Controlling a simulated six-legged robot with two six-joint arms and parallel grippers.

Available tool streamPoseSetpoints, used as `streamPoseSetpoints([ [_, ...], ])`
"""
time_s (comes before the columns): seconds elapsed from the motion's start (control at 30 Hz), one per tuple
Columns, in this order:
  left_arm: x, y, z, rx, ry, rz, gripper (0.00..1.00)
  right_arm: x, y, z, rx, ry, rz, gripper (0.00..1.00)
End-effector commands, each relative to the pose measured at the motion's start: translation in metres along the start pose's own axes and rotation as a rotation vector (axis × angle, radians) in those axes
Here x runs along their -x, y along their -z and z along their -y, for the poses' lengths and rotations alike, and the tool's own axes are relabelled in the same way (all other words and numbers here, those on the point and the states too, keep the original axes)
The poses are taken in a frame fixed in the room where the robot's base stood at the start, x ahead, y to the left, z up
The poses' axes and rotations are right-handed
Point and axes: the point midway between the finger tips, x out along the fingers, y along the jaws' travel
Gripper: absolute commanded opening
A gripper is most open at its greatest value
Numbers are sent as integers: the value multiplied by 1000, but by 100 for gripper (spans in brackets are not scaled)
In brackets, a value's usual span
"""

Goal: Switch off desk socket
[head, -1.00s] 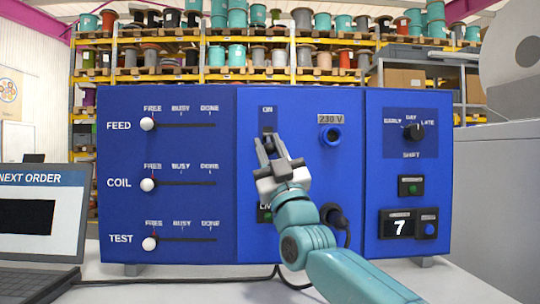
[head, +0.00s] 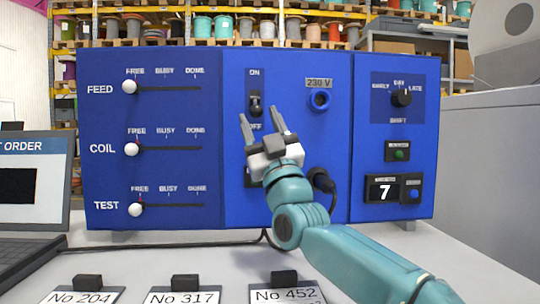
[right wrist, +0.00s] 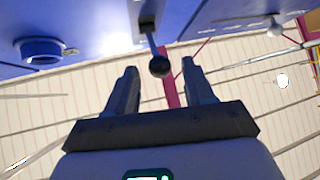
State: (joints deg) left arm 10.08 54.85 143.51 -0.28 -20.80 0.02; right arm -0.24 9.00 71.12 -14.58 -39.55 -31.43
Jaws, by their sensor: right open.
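The desk socket's toggle switch (head: 256,104) is on the middle of the blue panel, between the ON and OFF labels. In the head view its dark ball end appears on the lower side, toward OFF, but I cannot tell the lever's tilt for sure. In the right wrist view the lever's black ball (right wrist: 160,67) stands between and just beyond my open fingertips. My right gripper (head: 261,115) is open and empty, in front of and below the switch. It also shows in the right wrist view (right wrist: 159,72). My left gripper is not in view.
The blue 230 V socket (head: 320,99) is right of the switch. A black plug (head: 321,180) with a cable is below it. Sliders with white knobs (head: 132,149) are at left, and a shift dial (head: 401,97) is at right. Number cards (head: 287,296) lie in front; a laptop (head: 35,190) stands left.

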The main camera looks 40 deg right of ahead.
Motion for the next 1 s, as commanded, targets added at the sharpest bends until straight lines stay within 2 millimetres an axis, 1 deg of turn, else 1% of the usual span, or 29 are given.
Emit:
streamPoseSetpoints([
  [0.03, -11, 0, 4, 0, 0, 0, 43, 17, -3, 1, -1, 0, -1, 53],
  [0.2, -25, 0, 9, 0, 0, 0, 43, 54, -2, 0, 0, -1, 0, 53],
  [0.3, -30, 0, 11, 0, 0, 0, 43, 70, -2, 0, 0, -1, 0, 53],
  [0.4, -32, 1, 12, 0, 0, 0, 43, 81, -1, 0, 0, -1, -1, 53],
  [0.53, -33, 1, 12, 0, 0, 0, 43, 87, 0, 0, 0, -1, -1, 53],
  [1.0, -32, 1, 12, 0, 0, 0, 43, 87, 0, 0, 0, -1, -1, 53],
])
